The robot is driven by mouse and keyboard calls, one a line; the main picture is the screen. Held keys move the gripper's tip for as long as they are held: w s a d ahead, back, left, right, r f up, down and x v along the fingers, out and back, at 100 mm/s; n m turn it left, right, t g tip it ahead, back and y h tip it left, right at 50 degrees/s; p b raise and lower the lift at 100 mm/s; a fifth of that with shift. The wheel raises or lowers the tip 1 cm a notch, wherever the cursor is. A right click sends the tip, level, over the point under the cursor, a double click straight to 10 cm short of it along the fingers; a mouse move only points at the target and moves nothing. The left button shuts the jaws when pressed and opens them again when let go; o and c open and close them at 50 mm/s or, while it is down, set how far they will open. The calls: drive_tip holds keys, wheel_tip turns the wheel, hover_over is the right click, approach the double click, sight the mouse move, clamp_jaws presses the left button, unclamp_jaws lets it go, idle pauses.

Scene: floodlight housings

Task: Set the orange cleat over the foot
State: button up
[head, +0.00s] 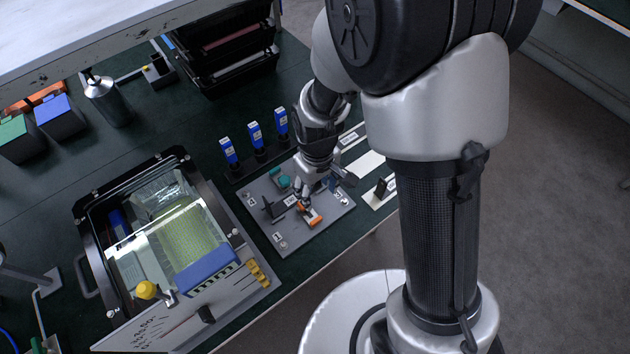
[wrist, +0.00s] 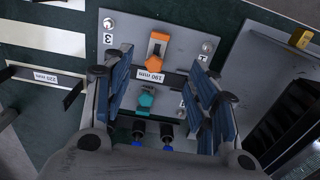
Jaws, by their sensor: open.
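The orange cleat (head: 313,215) sits on a grey plate (head: 291,238), toward its front right side. In the wrist view the orange cleat (wrist: 158,46) has a grey slot-like middle and lies at the far edge of a dark bar (wrist: 172,78) labelled 190 mm. A teal cleat (head: 283,182) sits on the other side of that bar and also shows in the wrist view (wrist: 146,100). My gripper (head: 320,188) is above the plate, open and empty, its blue-padded fingers (wrist: 160,66) spread either side of the bar and cleats. I cannot clearly tell the foot apart.
Several blue-topped posts (head: 255,134) stand in a row behind the plate. A framed glass-lidded housing (head: 150,240) is close on the left. White labelled strips (head: 365,163) lie to the right, near the bench edge. Black bins (head: 230,60) stand at the back.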

sight(316, 220)
wheel_tip(316, 220, down, 18)
drive_tip(key=b, duration=0.4)
drive_tip(key=shift+r+b, duration=0.25)
drive_tip(key=shift+b, duration=0.1)
drive_tip(key=shift+c, duration=0.4)
clamp_jaws()
